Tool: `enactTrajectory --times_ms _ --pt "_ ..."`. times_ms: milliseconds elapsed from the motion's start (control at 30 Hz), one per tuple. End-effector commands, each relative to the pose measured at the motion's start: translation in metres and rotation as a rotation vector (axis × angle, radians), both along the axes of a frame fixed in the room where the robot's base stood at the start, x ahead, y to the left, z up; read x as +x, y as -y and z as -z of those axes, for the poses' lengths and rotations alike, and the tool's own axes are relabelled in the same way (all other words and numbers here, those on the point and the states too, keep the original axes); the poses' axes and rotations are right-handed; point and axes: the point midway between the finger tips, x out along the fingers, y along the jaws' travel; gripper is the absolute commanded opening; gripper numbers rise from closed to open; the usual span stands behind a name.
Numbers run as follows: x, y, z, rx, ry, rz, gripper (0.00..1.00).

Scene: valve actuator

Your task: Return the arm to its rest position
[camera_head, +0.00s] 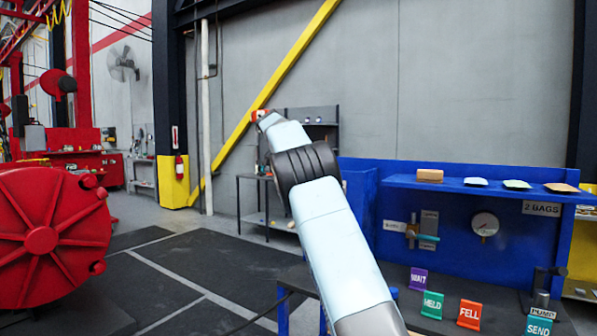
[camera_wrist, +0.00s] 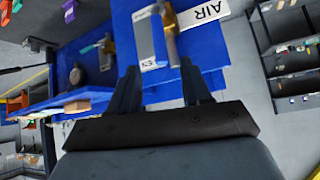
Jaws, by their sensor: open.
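My arm reaches up and away across the middle of the head view, its far end in front of the grey wall. My gripper (camera_wrist: 161,80) shows in the wrist view with two dark fingers apart and nothing between them. I cannot tell how far the fingertips are from the panel. In the head view, the fingers cannot be made out.
A blue bench (camera_head: 455,205) at right holds a brass valve with a teal handle (camera_head: 428,236) and a gauge (camera_head: 485,224). Coloured signs (camera_head: 469,314) stand on the dark tabletop. A red round machine (camera_head: 48,238) is at left. Open floor (camera_head: 205,270) lies between.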

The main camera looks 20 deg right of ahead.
Motion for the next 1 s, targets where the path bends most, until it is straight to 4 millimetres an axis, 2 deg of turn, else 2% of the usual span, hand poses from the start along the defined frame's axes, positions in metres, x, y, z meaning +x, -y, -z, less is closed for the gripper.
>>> enactTrajectory --times_ms 167,267,400,633,1000 --pt "-0.014 0.008 -0.007 0.018 -0.014 -0.017 0.48" --pt "-0.034 0.015 -0.016 0.046 -0.034 -0.049 0.48" --pt "-0.071 0.024 -0.025 0.092 -0.073 -0.114 0.48" --pt "-0.137 0.028 -0.034 0.156 -0.122 -0.239 0.48" --pt "-0.252 0.013 -0.031 0.221 -0.176 -0.465 0.48"
